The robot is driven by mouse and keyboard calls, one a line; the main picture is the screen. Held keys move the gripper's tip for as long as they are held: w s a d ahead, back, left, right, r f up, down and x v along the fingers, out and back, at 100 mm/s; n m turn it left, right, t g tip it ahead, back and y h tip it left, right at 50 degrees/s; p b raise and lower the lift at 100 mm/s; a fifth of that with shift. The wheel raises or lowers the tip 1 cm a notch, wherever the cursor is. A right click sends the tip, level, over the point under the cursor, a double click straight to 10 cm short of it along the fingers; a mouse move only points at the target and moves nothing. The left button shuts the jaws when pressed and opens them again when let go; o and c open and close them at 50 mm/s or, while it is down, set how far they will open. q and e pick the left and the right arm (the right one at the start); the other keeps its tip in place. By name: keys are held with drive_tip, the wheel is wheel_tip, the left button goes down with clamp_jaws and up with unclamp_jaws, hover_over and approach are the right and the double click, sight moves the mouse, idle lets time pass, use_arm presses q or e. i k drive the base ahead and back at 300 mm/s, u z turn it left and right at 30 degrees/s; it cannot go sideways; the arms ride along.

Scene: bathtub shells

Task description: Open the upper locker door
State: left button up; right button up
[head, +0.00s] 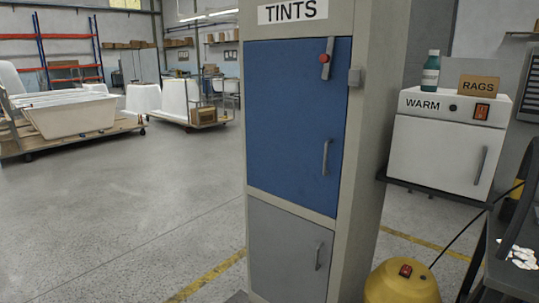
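The tall locker (343,150) stands right of the middle in the head view, under a sign reading TINTS. Its upper door (285,115) is blue and looks shut. A grey vertical handle (326,157) is on the door's right side. Above the handle is a latch bar (327,58) with a red knob, standing nearly upright. A small grey block (354,77) sits on the frame just right of the door edge. The grey lower door (287,254) is also shut and has its own handle. Neither of my grippers is in view.
A white WARM cabinet (445,148) on a shelf stands right of the locker, with a bottle and a RAGS box on top. A yellow drum (402,284) is at the lower right. Open concrete floor (130,215) lies left, with tubs on carts beyond.

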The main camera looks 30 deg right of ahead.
sight(295, 119)
drive_tip(key=z, duration=0.1)
drive_tip(key=i, duration=1.05)
drive_tip(key=z, duration=0.5)
